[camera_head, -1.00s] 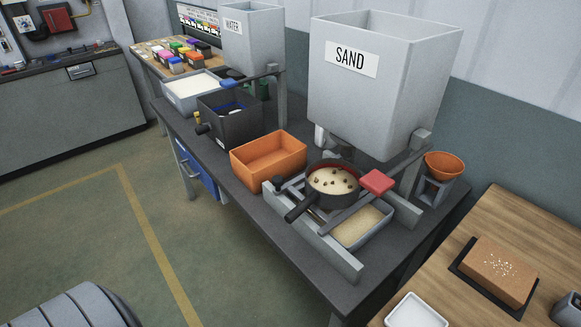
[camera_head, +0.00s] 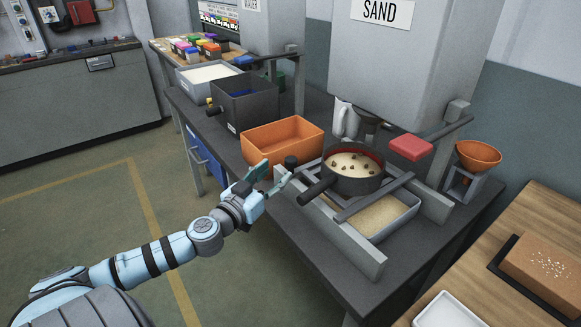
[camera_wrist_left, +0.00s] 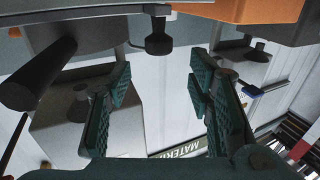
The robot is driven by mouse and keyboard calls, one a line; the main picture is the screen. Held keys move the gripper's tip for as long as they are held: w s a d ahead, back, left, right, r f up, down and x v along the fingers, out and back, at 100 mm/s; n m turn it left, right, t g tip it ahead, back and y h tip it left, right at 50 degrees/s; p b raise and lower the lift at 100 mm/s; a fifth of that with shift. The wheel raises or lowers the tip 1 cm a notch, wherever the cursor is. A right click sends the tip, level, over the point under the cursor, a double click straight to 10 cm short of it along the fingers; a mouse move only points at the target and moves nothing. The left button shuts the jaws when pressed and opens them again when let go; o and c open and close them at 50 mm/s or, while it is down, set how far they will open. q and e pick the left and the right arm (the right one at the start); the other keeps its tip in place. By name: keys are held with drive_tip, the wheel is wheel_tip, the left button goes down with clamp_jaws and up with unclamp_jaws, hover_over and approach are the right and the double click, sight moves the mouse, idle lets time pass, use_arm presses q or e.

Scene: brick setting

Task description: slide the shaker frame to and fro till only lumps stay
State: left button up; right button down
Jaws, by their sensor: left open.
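The shaker frame is a round dark sieve (camera_head: 346,182) with a red inner band and a black handle (camera_head: 318,189), sitting across grey rails. It holds pale sand with several brown lumps (camera_head: 368,164). A tray of sand (camera_head: 378,218) lies below, between the rails. My left gripper (camera_head: 272,177) is open and empty, in front of the orange bin and left of the handle. A small black knob (camera_head: 291,162) stands just beyond its fingers. In the left wrist view, the knob (camera_wrist_left: 158,40) shows above the parted fingers and the handle (camera_wrist_left: 38,75) at left. My right gripper is out of view.
The orange bin (camera_head: 281,146) stands close behind my left gripper. An orange funnel (camera_head: 478,155) stands at right. Floor in front is clear.

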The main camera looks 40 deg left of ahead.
sight(291, 159)
use_arm(q)
drive_tip(key=w+p, duration=0.1)
drive_tip(key=w, duration=0.1)
drive_tip(key=w+p, duration=0.3)
drive_tip(key=w, duration=0.2)
drive_tip(key=shift+w+a+r+p, duration=0.1)
drive_tip(key=shift+a+r+p, duration=0.2)
drive_tip(key=shift+r+p, duration=0.1)
drive_tip(key=shift+w+f+p, duration=0.2)
drive_tip(key=shift+w+p, duration=0.25)
drive_tip(key=shift+p, duration=0.1)
drive_tip(key=shift+w+f, duration=0.1)
drive_tip(key=shift+f, duration=0.1)
clamp_jaws()
